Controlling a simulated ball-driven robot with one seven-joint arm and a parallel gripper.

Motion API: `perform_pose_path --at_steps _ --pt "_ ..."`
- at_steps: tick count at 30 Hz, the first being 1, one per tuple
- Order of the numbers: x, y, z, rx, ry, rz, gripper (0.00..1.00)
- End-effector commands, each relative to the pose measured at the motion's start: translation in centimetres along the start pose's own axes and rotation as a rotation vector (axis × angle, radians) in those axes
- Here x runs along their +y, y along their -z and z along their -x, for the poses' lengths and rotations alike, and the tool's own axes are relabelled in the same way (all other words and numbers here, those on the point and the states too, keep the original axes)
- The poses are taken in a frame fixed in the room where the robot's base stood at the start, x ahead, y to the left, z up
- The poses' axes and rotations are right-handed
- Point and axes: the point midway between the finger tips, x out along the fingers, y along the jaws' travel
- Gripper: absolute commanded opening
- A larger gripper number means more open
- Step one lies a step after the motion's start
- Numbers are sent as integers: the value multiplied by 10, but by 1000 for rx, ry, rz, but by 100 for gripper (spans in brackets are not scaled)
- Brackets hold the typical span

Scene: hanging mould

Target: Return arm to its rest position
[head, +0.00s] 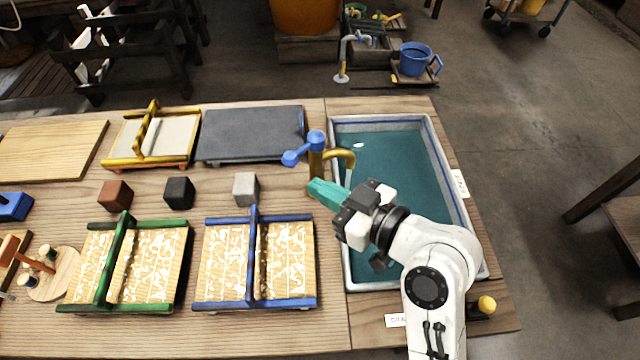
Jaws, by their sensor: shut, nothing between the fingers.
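My gripper (328,194) is at the end of my white arm, over the left side of the teal basin (437,250). Its teal fingers are shut and empty, and they point left. The fingertips overlap the lower part of the brass tap (316,160) in the head view; I cannot tell whether they touch it. The tap has a blue lever handle (304,149). My arm reaches in from the bottom right and hides part of the basin's right and lower parts.
Left of the basin stand a blue-framed mould (253,218), a green-framed mould (119,262) and a yellow-framed mould (142,160). Brown (115,195), black (179,192) and grey (245,188) cubes sit between the rows. A dark slab (252,135) lies behind.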

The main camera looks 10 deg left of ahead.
Motion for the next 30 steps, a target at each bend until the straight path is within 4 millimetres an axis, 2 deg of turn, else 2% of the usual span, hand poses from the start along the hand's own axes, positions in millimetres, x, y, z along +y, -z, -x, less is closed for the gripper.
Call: perform_pose_path --at_steps 9,15,30 --pt "-12 -2 51 -1 -4 -1 0" --pt "-17 -1 72 -1 -3 -1 0" --pt "-18 0 77 -1 -1 -1 0"
